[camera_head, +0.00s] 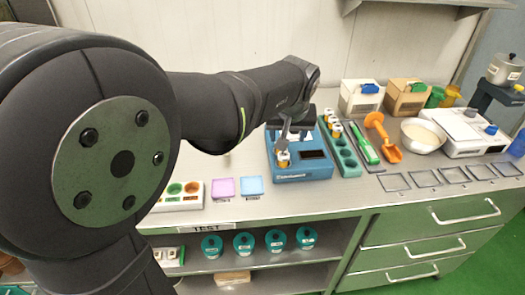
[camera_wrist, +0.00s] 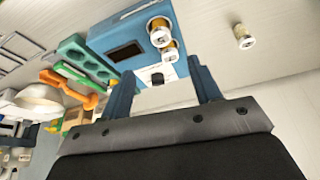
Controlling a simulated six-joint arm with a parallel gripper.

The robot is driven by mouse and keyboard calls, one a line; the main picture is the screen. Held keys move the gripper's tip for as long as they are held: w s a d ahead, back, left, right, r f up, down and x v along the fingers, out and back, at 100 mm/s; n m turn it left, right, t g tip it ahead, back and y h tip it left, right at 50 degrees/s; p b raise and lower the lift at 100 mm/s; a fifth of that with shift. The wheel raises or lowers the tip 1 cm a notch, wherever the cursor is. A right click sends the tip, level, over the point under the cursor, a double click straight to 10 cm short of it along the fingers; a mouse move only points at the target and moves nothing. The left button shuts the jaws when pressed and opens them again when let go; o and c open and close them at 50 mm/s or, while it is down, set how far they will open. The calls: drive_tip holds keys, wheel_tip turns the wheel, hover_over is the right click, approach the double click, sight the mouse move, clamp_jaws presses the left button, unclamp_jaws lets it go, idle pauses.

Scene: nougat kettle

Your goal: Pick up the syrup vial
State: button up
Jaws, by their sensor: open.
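Small white vials with amber tops show in several places, and I cannot tell which one is the syrup vial. In the head view a vial (camera_head: 283,159) stands at the blue device (camera_head: 302,176), just below my gripper (camera_head: 287,138). In the wrist view two vials (camera_wrist: 160,32) are close together at the blue device (camera_wrist: 125,33). Another vial (camera_wrist: 243,36) is apart on the pale surface. My gripper (camera_wrist: 163,85) is open, its blue fingers spread with nothing held between them. Part of the device is hidden behind my gripper in the head view.
A green rack (camera_head: 346,160) with vials stands right of the device, beside a green-handled tool (camera_head: 365,146) and an orange scoop (camera_head: 382,138). A bowl (camera_head: 423,135) and scale are farther right. Pink (camera_head: 223,188) and blue squares lie left. My arm hides the left rear counter.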

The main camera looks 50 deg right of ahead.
sight(284, 154)
drive_tip(key=x, duration=0.7)
drive_tip(key=shift+d+f, duration=0.15)
drive_tip(key=shift+f, duration=0.05)
drive_tip(key=shift+w+x, duration=0.15)
drive_tip(key=shift+x, duration=1.25)
drive_tip(key=shift+w+x, duration=0.1)
drive_tip(key=shift+x, duration=1.25)
drive_tip(key=shift+d+r, duration=0.1)
drive_tip(key=shift+d, duration=0.05)
drive_tip(key=c, duration=1.1)
drive_tip(key=shift+o, duration=0.2)
drive_tip(key=shift+r, duration=0.1)
